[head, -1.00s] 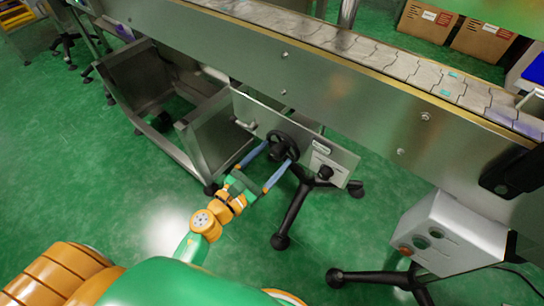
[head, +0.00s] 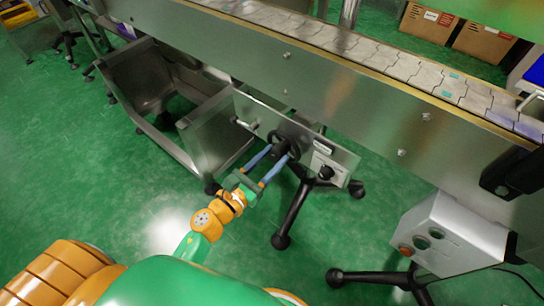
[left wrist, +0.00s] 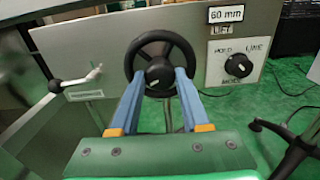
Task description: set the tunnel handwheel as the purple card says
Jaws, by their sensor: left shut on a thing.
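The black tunnel handwheel (head: 295,138) sits on a steel panel (head: 255,110) below the conveyor. It also shows in the left wrist view (left wrist: 163,38), with its hub between my fingers. My left gripper (head: 278,152) reaches it from the front and is shut on the hub, inside the rim. Its two blue fingers lie either side of the hub in the left wrist view (left wrist: 160,76). A label reading 60 mm (left wrist: 226,14) is right of the wheel, above a smaller label. The purple card is not visible in these frames. My right gripper is out of view.
A black mode knob (left wrist: 238,65) is right of the wheel and a lever handle (left wrist: 75,80) is left of it. A black stand leg (head: 293,210) is below the panel. A grey control box (head: 450,235) stands at the right. Green floor at the front left is clear.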

